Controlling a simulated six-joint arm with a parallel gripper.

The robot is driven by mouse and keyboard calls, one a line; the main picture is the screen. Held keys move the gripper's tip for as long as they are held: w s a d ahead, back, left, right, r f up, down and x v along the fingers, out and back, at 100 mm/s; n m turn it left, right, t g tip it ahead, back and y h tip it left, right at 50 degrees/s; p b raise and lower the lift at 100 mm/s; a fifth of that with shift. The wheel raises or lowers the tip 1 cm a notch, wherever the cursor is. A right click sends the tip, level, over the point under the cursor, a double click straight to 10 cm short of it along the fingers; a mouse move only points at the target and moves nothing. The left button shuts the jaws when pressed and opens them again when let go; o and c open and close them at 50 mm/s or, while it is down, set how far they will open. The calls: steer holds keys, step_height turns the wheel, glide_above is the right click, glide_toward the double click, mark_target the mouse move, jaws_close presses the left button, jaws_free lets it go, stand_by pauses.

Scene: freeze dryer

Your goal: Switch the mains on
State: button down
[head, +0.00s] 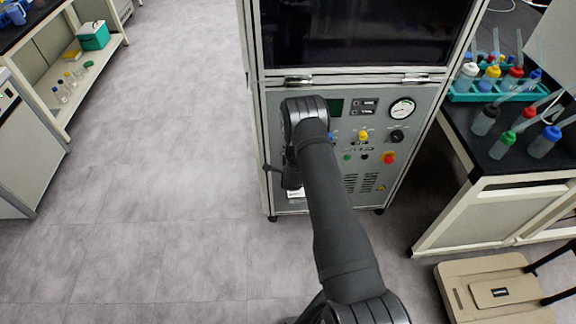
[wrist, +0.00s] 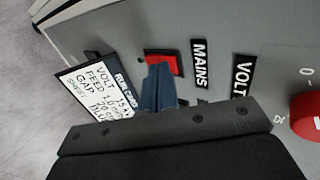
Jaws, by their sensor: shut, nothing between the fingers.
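The mains switch (wrist: 165,62) is a red rocker in a black frame on the grey panel. The black MAINS label (wrist: 200,63) is just to its right in the wrist view. My gripper (wrist: 158,75) is shut and empty, its dark blue fingertips overlapping the lower left part of the red rocker in that view. I cannot tell whether they touch it or which way the rocker is set. In the head view the freeze dryer's front panel (head: 405,175) stands ahead, and my arm hides the switch.
A white run card (wrist: 95,95) is left of the switch. A VOLT label (wrist: 242,78) and a red knob (wrist: 308,115) are to its right.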

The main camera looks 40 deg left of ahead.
steer(key=shift+s, duration=0.1)
steer(key=f+v, duration=0.1)
steer(key=v, duration=1.2)
steer(key=shift+s+d, duration=0.5)
steer(key=shift+d, duration=0.05)
steer(key=shift+f, duration=0.1)
steer(key=shift+d+f, duration=0.1)
steer(key=shift+f, duration=0.65)
steer(key=shift+f, duration=0.1)
steer(key=r+x, duration=0.1)
steer(key=x, duration=1.2)
steer(key=shift+w+a+r, duration=0.15)
steer(key=shift+w+a, duration=0.35)
steer(key=shift+a, duration=0.05)
